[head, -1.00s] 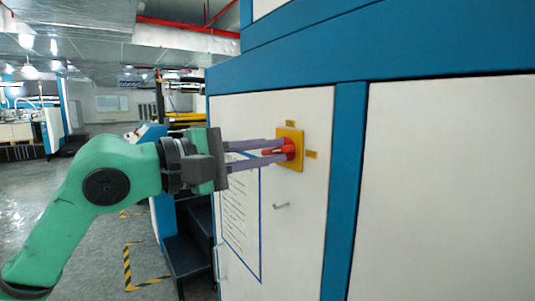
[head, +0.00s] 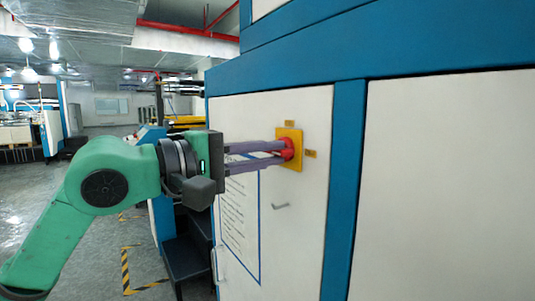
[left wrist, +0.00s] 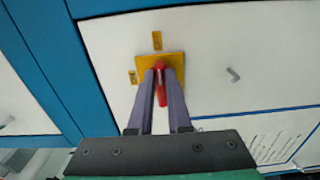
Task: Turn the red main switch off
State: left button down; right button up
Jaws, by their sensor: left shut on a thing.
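The red main switch (head: 289,149) sits on a yellow plate (head: 297,160) on the white cabinet door. In the head view, my left gripper (head: 284,154) reaches in from the left. Its two purple fingers are shut on the red handle. In the left wrist view, the red handle (left wrist: 161,88) lies between the fingertips, in front of the yellow plate (left wrist: 179,58). The fingers hide part of the handle, and I cannot read its exact setting. My right gripper is in neither view.
Small yellow labels stand above (head: 290,123) and right (head: 310,154) of the plate. A grey door handle (head: 281,206) juts out below. A blue-framed sheet (head: 240,215) is on the door. Dark steps (head: 184,262) and striped floor marks lie left of the cabinet.

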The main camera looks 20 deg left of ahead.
pick_arm(q)
jog(key=c, duration=0.9)
grip_release()
jog(key=shift+o, duration=0.2)
jog(key=b+v, duration=0.7)
jog(key=v, duration=0.7)
jog(key=shift+s, duration=0.25)
jog(key=shift+w+a, duration=0.1)
jog(key=shift+a, duration=0.05)
